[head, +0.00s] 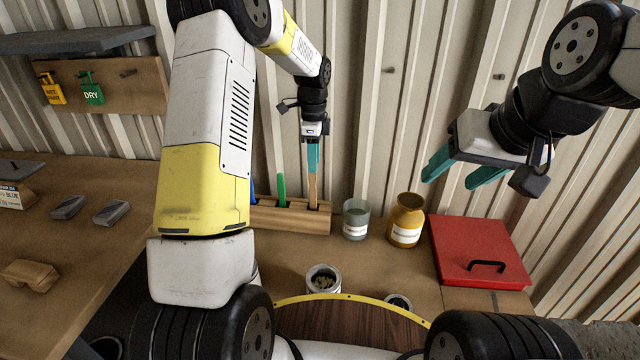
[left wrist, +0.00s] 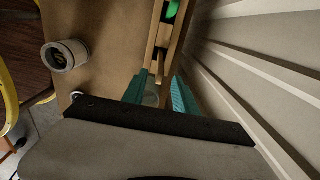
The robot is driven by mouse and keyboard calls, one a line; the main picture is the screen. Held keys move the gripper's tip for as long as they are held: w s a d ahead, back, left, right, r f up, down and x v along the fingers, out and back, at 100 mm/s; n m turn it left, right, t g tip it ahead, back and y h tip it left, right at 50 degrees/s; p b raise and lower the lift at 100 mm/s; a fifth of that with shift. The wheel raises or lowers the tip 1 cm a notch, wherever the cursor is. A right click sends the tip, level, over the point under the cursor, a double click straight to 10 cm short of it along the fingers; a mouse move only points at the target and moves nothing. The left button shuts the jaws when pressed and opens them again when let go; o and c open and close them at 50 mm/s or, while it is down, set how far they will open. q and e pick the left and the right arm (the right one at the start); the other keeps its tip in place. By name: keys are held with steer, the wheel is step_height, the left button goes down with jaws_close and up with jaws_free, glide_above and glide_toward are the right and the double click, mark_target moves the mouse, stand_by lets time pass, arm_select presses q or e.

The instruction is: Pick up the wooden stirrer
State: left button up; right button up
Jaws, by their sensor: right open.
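The wooden stirrer (head: 313,190) is a thin tan stick standing upright in a slot of the wooden rack (head: 290,222) against the wall. My left gripper (head: 313,165) points down at its upper end, and its teal fingers hide the top of the stick. In the left wrist view the fingers (left wrist: 160,92) are spread apart, with a gap between them. I cannot tell whether either finger touches the stirrer. My right gripper (head: 456,175) is open and empty, high above the red lid at the right.
A green stick (head: 281,190) stands beside the stirrer in the rack. A glass jar (head: 356,220) and a yellow bottle (head: 406,222) stand to its right, then a red box (head: 480,250) with a black handle. A small can (head: 322,280) stands in front. The corrugated wall is close behind.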

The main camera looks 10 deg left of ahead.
mark_target(313, 180)
arm_select(q)
steer(key=f, duration=0.7)
steer(key=shift+a+f, duration=0.2)
steer(key=shift+a, duration=0.05)
jaws_close()
